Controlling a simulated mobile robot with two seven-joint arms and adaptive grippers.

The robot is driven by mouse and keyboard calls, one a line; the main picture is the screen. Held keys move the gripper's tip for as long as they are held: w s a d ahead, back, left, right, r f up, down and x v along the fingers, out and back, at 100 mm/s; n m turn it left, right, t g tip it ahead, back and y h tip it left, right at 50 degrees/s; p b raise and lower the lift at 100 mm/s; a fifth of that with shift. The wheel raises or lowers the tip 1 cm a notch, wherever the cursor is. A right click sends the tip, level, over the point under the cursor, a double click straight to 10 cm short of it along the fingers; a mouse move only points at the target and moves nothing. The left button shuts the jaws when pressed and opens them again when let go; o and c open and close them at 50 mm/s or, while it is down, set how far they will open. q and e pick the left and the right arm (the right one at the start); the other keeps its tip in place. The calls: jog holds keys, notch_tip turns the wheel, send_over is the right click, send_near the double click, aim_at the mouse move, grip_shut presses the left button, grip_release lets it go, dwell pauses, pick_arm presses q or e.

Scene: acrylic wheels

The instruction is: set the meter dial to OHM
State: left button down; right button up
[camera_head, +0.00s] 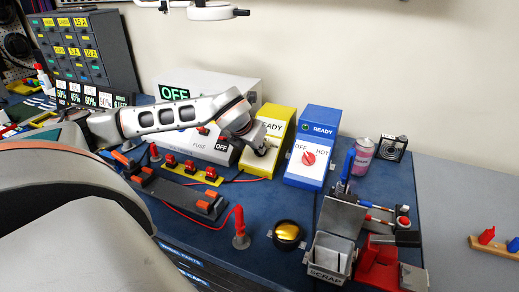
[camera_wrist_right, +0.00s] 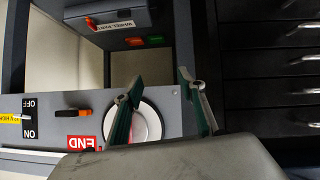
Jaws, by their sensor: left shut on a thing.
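A blue box with an OFF/HOT knob (camera_head: 308,157) stands close right of the yellow one. A grey unit with an OFF display (camera_head: 215,88) is behind my left arm. A pink can (camera_head: 362,156), scrap bin (camera_head: 329,257) and red probe (camera_head: 240,225) stand nearby.

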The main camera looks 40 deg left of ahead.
pick_arm(q)
jog(key=m+p, duration=0.1)
jog(key=m, duration=0.1)
jog(key=shift+r+m, duration=0.1)
jog(key=shift+m, duration=1.1)
jog(key=shift+p, duration=0.3)
jog(key=shift+m+p, duration=0.45)
jog(key=shift+m, duration=0.65)
jog(key=shift+m+p, duration=0.4)
jog(key=shift+m, duration=0.8)
